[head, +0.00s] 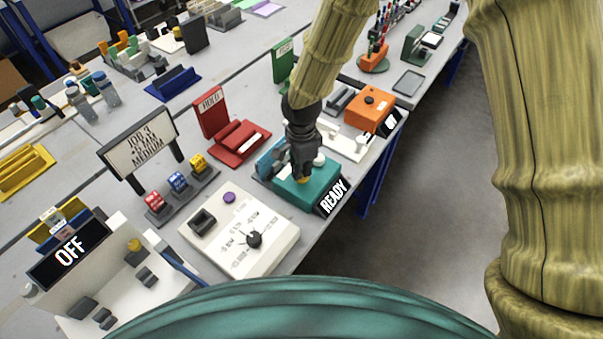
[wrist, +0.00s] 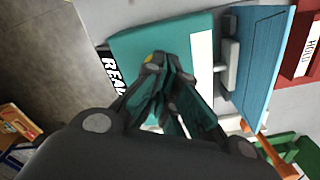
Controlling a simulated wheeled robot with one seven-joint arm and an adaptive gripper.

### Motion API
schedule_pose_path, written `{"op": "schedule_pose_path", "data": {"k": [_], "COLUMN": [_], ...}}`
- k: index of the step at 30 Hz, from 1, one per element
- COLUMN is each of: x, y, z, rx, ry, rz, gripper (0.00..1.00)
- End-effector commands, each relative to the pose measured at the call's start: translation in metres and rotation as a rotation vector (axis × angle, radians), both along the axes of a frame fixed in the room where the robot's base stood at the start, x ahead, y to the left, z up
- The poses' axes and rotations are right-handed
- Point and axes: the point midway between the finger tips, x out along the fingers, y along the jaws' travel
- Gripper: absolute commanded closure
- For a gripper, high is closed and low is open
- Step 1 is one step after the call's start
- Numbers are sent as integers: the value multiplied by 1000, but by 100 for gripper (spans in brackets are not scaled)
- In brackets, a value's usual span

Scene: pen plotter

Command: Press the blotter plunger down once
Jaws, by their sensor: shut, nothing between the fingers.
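A teal box (head: 303,196) with a black READY sign (head: 333,197) stands near the table's front edge. My gripper (head: 302,174) is shut and empty, pointing down at the top of this box. A small yellow part (head: 304,181) shows at the fingertips; it also shows in the wrist view (wrist: 149,59), partly hidden by the fingers. I cannot tell whether the fingers touch it. An orange box (head: 372,112) with a dark round knob (head: 369,99) stands behind to the right. No label shows which part is the blotter plunger.
A white panel (head: 240,232) with a black dial is left of the teal box. A blue flap (wrist: 258,60) and a red HOLD stand (head: 211,112) are close by. A white device (head: 345,142) lies between the teal and orange boxes. Open floor lies to the right.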

Motion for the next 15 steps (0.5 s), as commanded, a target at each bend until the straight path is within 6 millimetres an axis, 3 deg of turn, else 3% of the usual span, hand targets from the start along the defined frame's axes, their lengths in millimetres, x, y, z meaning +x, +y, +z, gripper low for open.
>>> {"op": "schedule_pose_path", "data": {"k": [15], "x": [0], "y": [0], "z": [-11], "rx": [0], "ry": [1], "rz": [-1], "gripper": [100]}}
